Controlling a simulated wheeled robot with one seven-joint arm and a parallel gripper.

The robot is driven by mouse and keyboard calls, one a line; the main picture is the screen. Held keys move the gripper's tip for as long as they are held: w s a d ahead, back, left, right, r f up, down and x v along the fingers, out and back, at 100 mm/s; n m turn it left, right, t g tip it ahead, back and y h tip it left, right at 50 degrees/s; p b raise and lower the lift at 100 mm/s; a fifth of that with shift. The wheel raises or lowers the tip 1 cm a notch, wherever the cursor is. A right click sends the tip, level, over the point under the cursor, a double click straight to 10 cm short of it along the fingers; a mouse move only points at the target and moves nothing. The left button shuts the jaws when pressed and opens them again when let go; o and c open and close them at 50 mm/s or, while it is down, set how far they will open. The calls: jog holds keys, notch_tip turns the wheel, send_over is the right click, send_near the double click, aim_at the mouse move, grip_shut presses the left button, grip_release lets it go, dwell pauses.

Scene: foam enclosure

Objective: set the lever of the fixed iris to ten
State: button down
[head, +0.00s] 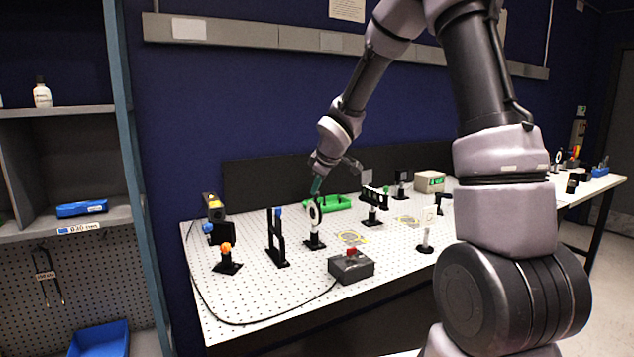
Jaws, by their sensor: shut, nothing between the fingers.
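The iris looks to be the upright round mount with a pale ring (315,211) on a black post and base, standing on the white perforated table. Its lever and scale are too small to make out. My gripper (316,187) points down just above the top of this mount, its teal fingers shut with nothing between them. I cannot tell whether the fingertips touch the mount or its lever.
A black frame mount (277,238) stands left of the iris, and a black mount with a green knob (373,205) right of it. A grey box with a red button (351,266) sits in front. A green tray (340,203) lies behind.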

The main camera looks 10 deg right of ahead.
aim_at(316, 197)
jog(key=w+d+f, duration=0.1)
jog(key=w+f, duration=0.3)
jog(key=w, duration=0.2)
jog(key=shift+w, duration=0.35)
jog(key=shift+f, duration=0.1)
jog(key=shift+w, duration=0.1)
jog(key=w+a+r, duration=0.1)
jog(key=w, duration=0.4)
jog(key=shift+w+a, duration=0.35)
jog(key=shift+a, duration=0.05)
dwell(0.5)
dwell(0.6)
